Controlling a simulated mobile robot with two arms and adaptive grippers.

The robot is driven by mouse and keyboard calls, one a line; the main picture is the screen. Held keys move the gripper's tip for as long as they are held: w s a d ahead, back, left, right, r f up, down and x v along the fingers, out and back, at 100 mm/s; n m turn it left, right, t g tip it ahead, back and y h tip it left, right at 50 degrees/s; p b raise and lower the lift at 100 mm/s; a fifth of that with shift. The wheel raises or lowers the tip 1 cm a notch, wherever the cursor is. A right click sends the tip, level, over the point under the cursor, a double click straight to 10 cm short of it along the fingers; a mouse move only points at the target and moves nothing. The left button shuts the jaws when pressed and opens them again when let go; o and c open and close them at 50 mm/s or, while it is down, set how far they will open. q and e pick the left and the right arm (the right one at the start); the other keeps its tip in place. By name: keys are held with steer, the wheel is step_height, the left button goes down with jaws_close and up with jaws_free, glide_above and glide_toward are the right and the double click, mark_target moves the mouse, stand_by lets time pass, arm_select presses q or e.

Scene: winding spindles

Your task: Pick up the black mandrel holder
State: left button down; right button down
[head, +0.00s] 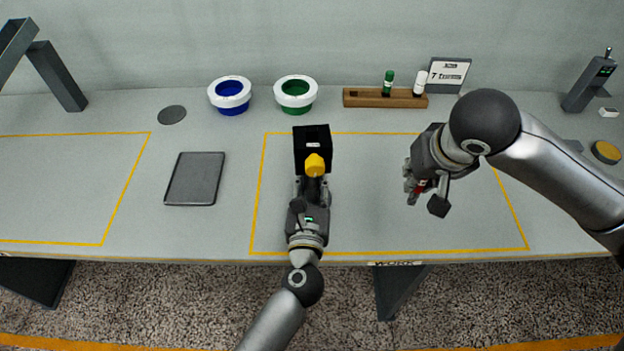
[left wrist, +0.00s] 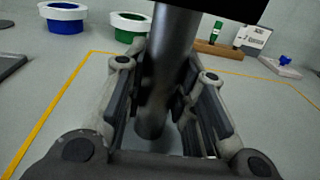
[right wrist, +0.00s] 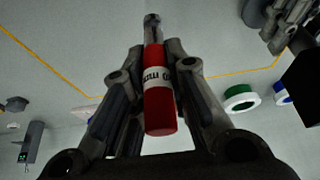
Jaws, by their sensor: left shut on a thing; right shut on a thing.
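The black mandrel holder (head: 312,136) is a black block with a small white label and a yellow knob (head: 315,165) on its near side. My left gripper (head: 311,187) is at its near side. In the left wrist view, my left gripper (left wrist: 168,105) is shut on the holder's dark round stem (left wrist: 165,70), below the black block (left wrist: 215,6). I cannot tell whether the holder touches the table. My right gripper (head: 422,190) is shut on a red marked cylinder (right wrist: 159,95) with a clear, dark-tipped end, over the right part of the yellow-outlined area.
A blue-centred ring (head: 230,88) and a green-centred ring (head: 296,88) stand behind the holder. A wooden rack (head: 368,98) with green and white-capped bottles is at the back, before a sign (head: 450,72). A grey tray (head: 194,178) lies left. The outlined area between the arms is clear.

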mark_target(311, 196)
arm_select(q)
steer(key=s+r+p, duration=0.5)
steer(key=s+r, duration=0.5)
steer(key=s, duration=0.4)
steer(key=shift+w+f+b, duration=1.3)
steer(key=shift+w+f, duration=0.65)
steer(key=shift+w, duration=0.4)
steer(key=shift+w+f+b, duration=1.3)
steer(key=shift+w+f, duration=0.65)
steer(key=shift+w, duration=0.45)
steer(key=shift+w+f+b, duration=1.3)
steer(key=shift+w+f, duration=0.65)
steer(key=shift+w, duration=0.4)
steer(key=shift+f+b, duration=0.65)
steer(key=shift+s+f, duration=0.15)
steer(key=shift+f, duration=0.05)
